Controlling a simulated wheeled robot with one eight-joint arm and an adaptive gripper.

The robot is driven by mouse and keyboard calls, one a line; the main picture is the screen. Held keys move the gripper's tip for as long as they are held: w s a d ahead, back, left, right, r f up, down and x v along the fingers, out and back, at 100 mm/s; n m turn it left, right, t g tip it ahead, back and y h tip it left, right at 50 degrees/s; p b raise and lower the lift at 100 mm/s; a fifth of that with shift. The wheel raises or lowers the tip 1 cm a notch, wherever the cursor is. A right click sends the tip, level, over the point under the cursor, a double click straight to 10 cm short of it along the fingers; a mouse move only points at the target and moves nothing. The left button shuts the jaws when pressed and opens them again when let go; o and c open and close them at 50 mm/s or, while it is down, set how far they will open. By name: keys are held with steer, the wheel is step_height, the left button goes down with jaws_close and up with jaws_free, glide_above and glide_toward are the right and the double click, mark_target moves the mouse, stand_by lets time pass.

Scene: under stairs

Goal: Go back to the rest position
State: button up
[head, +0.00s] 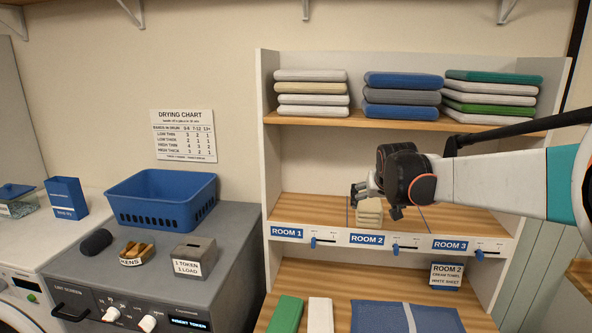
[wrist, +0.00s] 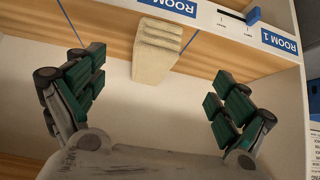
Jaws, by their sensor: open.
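My gripper (head: 374,192) reaches in from the right in the head view, in front of the middle shelf. In the wrist view my gripper (wrist: 158,95) has its two green-padded fingers spread wide with nothing between the pads. A cream folded towel stack (head: 369,212) sits on the middle shelf in the section labelled ROOM 2, just beyond the fingers. The cream stack also shows in the wrist view (wrist: 157,52), ahead of the fingertips and apart from them. My wrist hides part of the shelf behind it.
The shelf unit (head: 262,150) has towel stacks on top and sliders along its label strip. A green item (head: 286,314), a white item (head: 320,315) and a blue cloth (head: 400,318) lie on the lower surface. A blue basket (head: 165,200) and token box (head: 194,258) stand left.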

steer(key=s+a+f+b, duration=0.1)
steer(key=s+f+b, duration=0.3)
steer(key=s, duration=0.9)
steer(key=s+a+f+n+g+y+b, duration=0.1)
steer(key=s+f+b, duration=0.4)
steer(key=s+f, duration=0.5)
steer(key=s+a+f+b, duration=0.3)
steer(key=s+f+b, duration=0.2)
steer(key=s, duration=1.2)
step_height(320, 180, down, 3)
steer(key=shift+r+n, duration=0.2)
steer(key=shift+n, duration=0.2)
